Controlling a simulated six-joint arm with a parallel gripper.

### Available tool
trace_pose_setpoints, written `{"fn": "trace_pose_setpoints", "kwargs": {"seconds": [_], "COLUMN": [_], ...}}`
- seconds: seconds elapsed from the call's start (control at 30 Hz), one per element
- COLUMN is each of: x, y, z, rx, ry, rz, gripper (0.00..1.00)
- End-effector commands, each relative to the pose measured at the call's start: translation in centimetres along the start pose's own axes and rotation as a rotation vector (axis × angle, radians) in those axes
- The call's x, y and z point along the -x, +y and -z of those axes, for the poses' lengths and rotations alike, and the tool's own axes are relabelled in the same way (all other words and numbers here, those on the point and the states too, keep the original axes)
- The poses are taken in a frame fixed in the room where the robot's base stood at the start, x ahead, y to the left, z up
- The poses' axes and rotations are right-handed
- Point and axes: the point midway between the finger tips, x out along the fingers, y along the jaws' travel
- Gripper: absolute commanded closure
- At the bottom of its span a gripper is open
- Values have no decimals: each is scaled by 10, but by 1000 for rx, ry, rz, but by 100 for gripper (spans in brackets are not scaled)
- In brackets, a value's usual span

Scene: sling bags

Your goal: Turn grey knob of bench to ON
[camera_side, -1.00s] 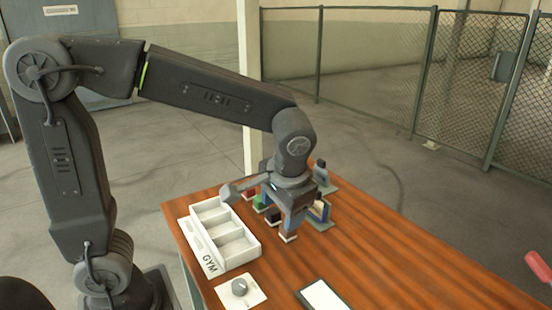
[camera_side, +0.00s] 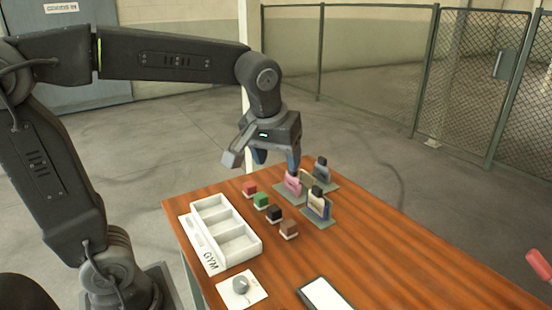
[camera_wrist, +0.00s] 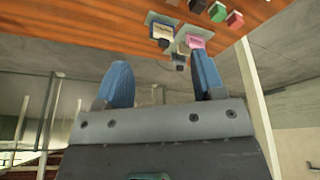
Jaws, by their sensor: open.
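The grey knob (camera_side: 240,285) sits on a white plate (camera_side: 250,294) near the front left edge of the wooden bench (camera_side: 400,262), in the side view. The plate's markings are too small to read. My gripper (camera_side: 275,160) is open and empty, raised above the far end of the bench, well away from the knob. In the wrist view its two blue fingers (camera_wrist: 163,85) are spread with nothing between them. The knob does not show in the wrist view.
A white tray (camera_side: 256,246) marked GYM stands behind the knob. Several small coloured blocks, such as the brown one (camera_side: 289,229), lie beside it. Several small bags, including a pink one (camera_side: 292,186), stand further back. A dark-framed white panel (camera_side: 325,295) lies right of the knob.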

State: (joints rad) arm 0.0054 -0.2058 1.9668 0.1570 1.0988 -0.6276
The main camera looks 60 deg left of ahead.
Motion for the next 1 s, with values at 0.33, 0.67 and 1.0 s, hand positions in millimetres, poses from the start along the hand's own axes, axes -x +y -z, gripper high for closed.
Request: {"fn": "trace_pose_setpoints", "kwargs": {"seconds": [0.33,0.67,1.0], "x": [-110,-141,-193], "y": [-49,-58,-58], "z": [-60,-93,-138], "rx": [61,84,82], "ry": [-574,-715,-716], "rz": [62,33,37], "gripper": [37,37,37]}}
